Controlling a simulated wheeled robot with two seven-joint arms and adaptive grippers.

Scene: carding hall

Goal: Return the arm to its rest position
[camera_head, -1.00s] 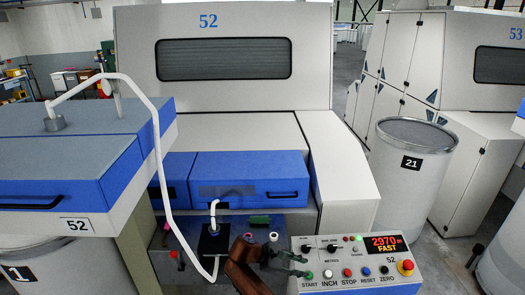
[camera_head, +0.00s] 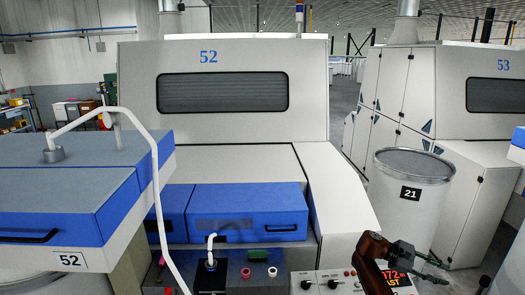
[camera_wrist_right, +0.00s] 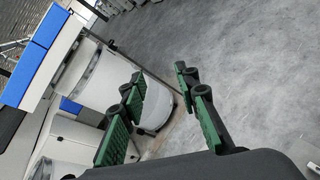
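My right arm comes up from the bottom in the head view, with its right gripper (camera_head: 434,268) over the right end of the control panel (camera_head: 322,284). Its two green fingers are spread apart and hold nothing. In the right wrist view the gripper (camera_wrist_right: 160,84) is also open, with grey floor and a pale can between and beyond the fingers. The arm covers part of the panel's red display (camera_head: 396,279). My left gripper is not in view.
Machine 52 (camera_head: 224,135) fills the middle, with a blue drawer (camera_head: 247,212) low in front. A white pipe (camera_head: 153,160) arches at left. A round can marked 21 (camera_head: 415,180) stands close behind the gripper. Machine 53 (camera_head: 460,95) stands behind that.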

